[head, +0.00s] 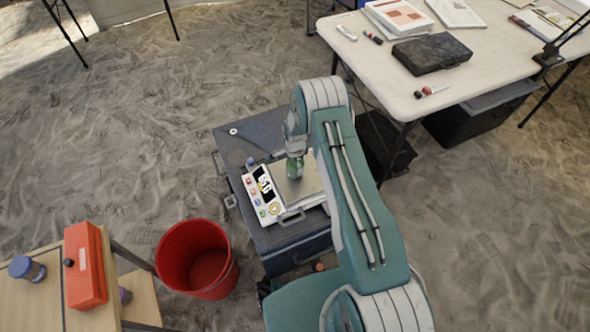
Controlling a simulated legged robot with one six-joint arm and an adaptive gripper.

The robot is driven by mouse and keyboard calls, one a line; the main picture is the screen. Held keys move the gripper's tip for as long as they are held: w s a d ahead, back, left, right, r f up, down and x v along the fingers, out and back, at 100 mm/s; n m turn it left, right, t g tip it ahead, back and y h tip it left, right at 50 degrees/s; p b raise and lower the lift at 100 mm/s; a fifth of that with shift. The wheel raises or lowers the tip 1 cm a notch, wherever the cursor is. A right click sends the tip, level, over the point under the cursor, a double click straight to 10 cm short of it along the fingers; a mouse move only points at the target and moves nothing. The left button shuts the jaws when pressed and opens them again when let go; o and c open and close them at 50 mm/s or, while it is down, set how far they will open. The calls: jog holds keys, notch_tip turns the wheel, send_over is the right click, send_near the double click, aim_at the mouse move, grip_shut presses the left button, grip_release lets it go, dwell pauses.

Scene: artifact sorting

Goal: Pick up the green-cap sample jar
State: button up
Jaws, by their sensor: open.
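A small green jar (294,169) stands on the metal plate (312,182) of a white device with a display and coloured buttons (263,192). The device rests on a dark grey case (234,149). My gripper (296,152) is open and points down right at the top of the jar. The gripper hides the jar's upper part, so I cannot tell whether the fingers touch it or sit around it.
A red bucket (197,259) is on the sand. A white table (400,90) stands at upper right.

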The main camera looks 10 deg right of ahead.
jog(key=shift+f, duration=0.55)
